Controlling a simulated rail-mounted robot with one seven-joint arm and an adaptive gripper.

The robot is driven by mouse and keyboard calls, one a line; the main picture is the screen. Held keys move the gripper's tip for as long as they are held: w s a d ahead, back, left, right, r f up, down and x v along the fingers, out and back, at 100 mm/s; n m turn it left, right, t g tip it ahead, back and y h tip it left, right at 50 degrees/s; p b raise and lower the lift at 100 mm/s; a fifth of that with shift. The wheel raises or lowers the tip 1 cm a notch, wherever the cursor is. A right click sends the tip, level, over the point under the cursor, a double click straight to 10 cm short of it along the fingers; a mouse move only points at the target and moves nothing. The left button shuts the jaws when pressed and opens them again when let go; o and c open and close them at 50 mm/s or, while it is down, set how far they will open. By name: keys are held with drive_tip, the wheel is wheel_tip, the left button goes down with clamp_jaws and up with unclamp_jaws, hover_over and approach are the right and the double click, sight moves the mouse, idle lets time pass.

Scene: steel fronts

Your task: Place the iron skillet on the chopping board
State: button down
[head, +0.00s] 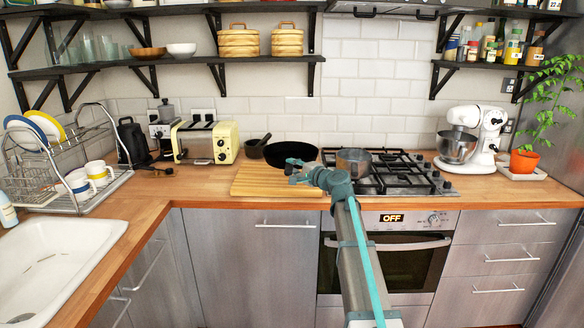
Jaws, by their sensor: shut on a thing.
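The iron skillet (283,153) is black and round and appears roughly level over the back part of the wooden chopping board (255,184). I cannot tell whether it touches the board or hangs just above it. My gripper (294,168) is at the skillet's near right side, over the board, and is shut on the skillet. The exact grip and the handle are hidden by the gripper. The front and left of the board are bare.
A metal pot (353,161) stands on the gas hob (402,176), close to the right of my gripper. A dark mortar (254,149) and a cream toaster (205,142) stand left of the skillet. The counter's front left (185,188) is clear.

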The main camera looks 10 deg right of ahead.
drive_tip(key=w+f, duration=0.1)
drive_tip(key=w, duration=0.1)
drive_tip(key=w+f, duration=0.2)
drive_tip(key=w, duration=0.1)
drive_tip(key=w+f+p, duration=0.1)
drive_tip(key=w+f, duration=0.1)
drive_tip(key=shift+w+d+f, duration=0.1)
drive_tip(key=shift+w+f, duration=0.1)
drive_tip(key=shift+w, duration=0.05)
drive_tip(key=shift+w+f, duration=0.25)
drive_tip(key=shift+f, duration=0.6)
drive_tip(key=shift+w+f, duration=0.2)
drive_tip(key=shift+f, duration=0.6)
drive_tip(key=shift+w+f, duration=0.25)
drive_tip(key=shift+f, duration=0.6)
drive_tip(key=c, duration=1)
unclamp_jaws()
drive_tip(key=shift+f, duration=0.1)
drive_tip(key=shift+c, duration=0.2)
drive_tip(key=shift+s, duration=0.1)
